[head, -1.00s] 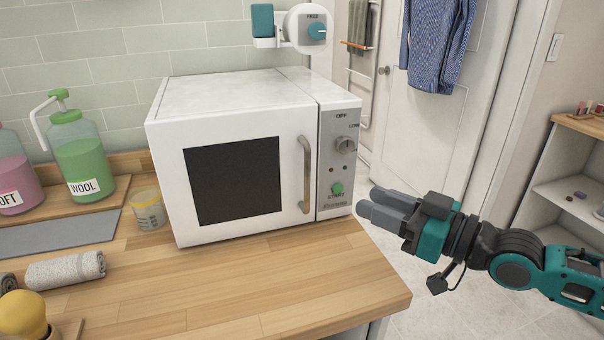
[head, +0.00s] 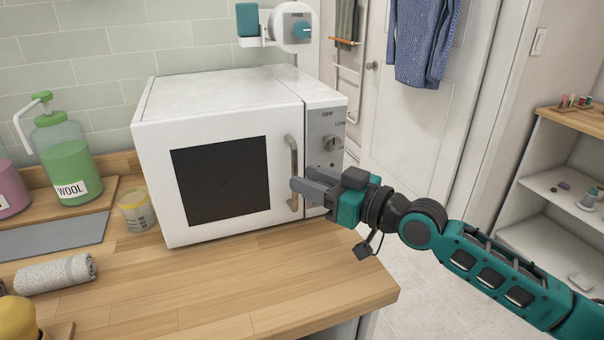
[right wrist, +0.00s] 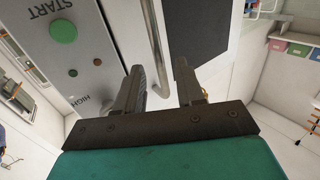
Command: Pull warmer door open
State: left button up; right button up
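The warmer (head: 225,95) is a white box with a dark window (head: 222,180) on its door (head: 160,165); the door is closed. Its upright metal handle (head: 293,160) is at the door's right edge. My right gripper (head: 298,189) is in front of the control panel, with its fingertips at the lower part of the handle. In the right wrist view the fingers (right wrist: 160,75) are apart, and the handle (right wrist: 156,45) shows in the gap between them. Contact cannot be told. My left gripper is not in view.
The wooden counter (head: 220,290) is clear in front of the warmer. A rolled towel (head: 55,273), a measuring cup (head: 134,212) and a green WOOL bottle (head: 65,160) are to the left. The control panel (head: 325,130) has a knob (head: 331,143). A shelf (head: 550,190) stands at right.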

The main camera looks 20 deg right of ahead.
jog(key=shift+x, duration=1.2)
jog(key=shift+c, duration=0.3)
grip_shut()
